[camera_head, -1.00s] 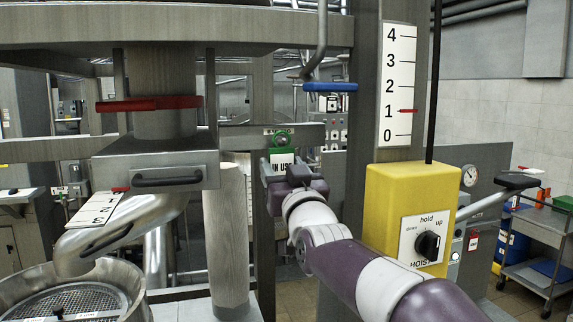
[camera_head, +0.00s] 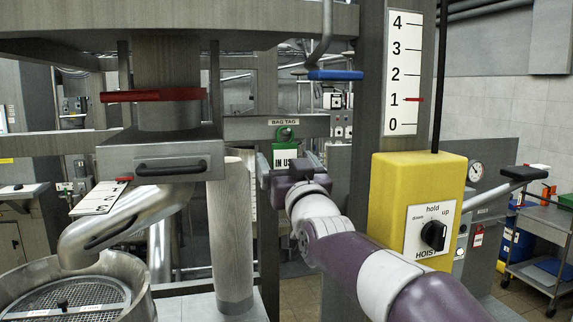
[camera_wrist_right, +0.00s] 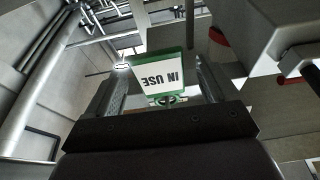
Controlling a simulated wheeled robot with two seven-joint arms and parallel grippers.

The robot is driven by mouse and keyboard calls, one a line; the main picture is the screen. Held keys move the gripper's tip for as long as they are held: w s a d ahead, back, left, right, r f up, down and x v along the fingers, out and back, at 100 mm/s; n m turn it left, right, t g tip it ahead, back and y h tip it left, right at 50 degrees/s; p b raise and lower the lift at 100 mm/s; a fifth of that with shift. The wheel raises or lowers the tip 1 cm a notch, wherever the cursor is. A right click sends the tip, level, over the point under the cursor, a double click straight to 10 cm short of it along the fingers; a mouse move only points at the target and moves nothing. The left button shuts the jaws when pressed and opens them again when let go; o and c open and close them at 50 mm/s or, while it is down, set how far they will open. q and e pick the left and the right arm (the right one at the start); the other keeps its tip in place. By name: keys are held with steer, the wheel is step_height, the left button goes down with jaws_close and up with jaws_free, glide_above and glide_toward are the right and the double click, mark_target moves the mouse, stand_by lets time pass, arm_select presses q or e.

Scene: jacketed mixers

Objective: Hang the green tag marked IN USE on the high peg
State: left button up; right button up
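The green tag (camera_head: 285,154) with a white IN USE panel is upright below a plate lettered BAG TAG on a grey beam. Its round green top (camera_head: 285,133) lies against the beam and appears to hang there; the peg itself is hard to make out. My right gripper (camera_head: 292,166) is just in front of and below the tag, hiding its lower edge. In the right wrist view the tag (camera_wrist_right: 160,75) shows upside down between my two spread fingers, with gaps on both sides. The right gripper is open. My left gripper is out of view.
A yellow hoist box (camera_head: 416,208) with a dial stands right of the arm, below a numbered scale (camera_head: 403,72). A blue handle (camera_head: 335,75) is above the tag. A grey housing (camera_head: 160,160) with a pipe and a round sieve (camera_head: 75,300) fill the left.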

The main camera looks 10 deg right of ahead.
steer(key=shift+s+f+b, duration=0.25)
steer(key=shift+s+b, duration=0.05)
steer(key=shift+b, duration=0.1)
steer(key=b+v, duration=0.8)
steer(key=v, duration=0.4)
step_height(320, 180, down, 33)
steer(key=s+g, duration=0.2)
steer(key=g, duration=1)
steer(key=s+d+f+g, duration=0.1)
steer(key=s+f+g, duration=0.3)
steer(key=s+f, duration=0.3)
steer(key=s+d+f+g, duration=0.1)
steer(key=s+f+g, duration=0.3)
steer(key=s+f, duration=0.3)
step_height(320, 180, down, 5)
steer(key=shift+s+r+h, duration=0.1)
steer(key=shift+s+h, duration=0.2)
steer(key=shift+h, duration=0.1)
